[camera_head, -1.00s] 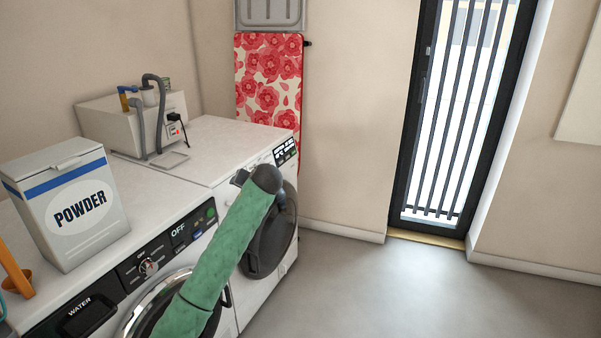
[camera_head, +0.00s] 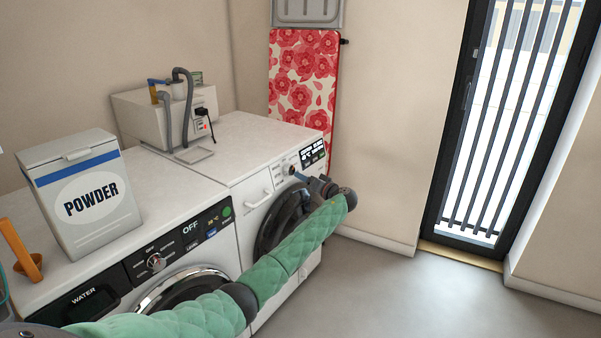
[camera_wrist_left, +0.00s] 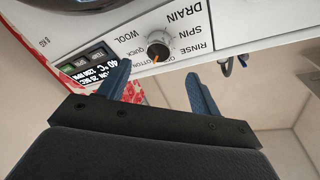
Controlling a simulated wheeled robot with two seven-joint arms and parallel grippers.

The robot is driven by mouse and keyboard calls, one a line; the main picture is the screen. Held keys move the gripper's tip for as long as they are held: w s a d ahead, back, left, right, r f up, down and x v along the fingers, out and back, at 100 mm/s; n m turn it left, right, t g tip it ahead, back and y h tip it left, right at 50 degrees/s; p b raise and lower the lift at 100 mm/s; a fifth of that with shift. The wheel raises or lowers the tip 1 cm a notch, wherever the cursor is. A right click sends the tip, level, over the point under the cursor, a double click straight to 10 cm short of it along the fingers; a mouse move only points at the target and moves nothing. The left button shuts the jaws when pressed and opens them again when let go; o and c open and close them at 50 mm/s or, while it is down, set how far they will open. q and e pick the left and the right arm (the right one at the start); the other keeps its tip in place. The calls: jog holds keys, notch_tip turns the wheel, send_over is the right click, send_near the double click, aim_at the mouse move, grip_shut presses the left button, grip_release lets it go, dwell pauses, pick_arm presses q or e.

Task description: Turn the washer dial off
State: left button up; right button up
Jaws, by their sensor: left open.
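The washer is the far white machine (camera_head: 258,182). Its dial (camera_head: 292,169) sits on the upper front panel, left of a lit display (camera_head: 312,153). In the left wrist view the dial (camera_wrist_left: 159,52) is a dark knob with an orange mark, ringed by words such as DRAIN, SPIN, RINSE, WOOL and QUICK. My left gripper (camera_head: 300,175) is at the panel by the dial. In the left wrist view its two blue fingers (camera_wrist_left: 157,72) are open and empty, with the dial just beyond and between their tips. The exact gap is unclear. My right gripper is not in view.
A nearer machine with its own dial (camera_head: 156,262) and an OFF display stands left. A powder box (camera_head: 85,200) and a boxy unit with hoses (camera_head: 140,118) stand on top. A floral ironing board (camera_head: 302,75) leans behind. The floor (camera_head: 400,290) at right is clear.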

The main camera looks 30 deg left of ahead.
aim_at(292, 171)
pick_arm(q)
jog(key=shift+n, duration=0.4)
jog(key=shift+p+x, duration=0.45)
jog(key=shift+x, duration=3.45)
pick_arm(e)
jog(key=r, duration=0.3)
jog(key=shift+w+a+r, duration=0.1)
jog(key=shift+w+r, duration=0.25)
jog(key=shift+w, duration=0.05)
pick_arm(q)
jog(key=c, duration=1)
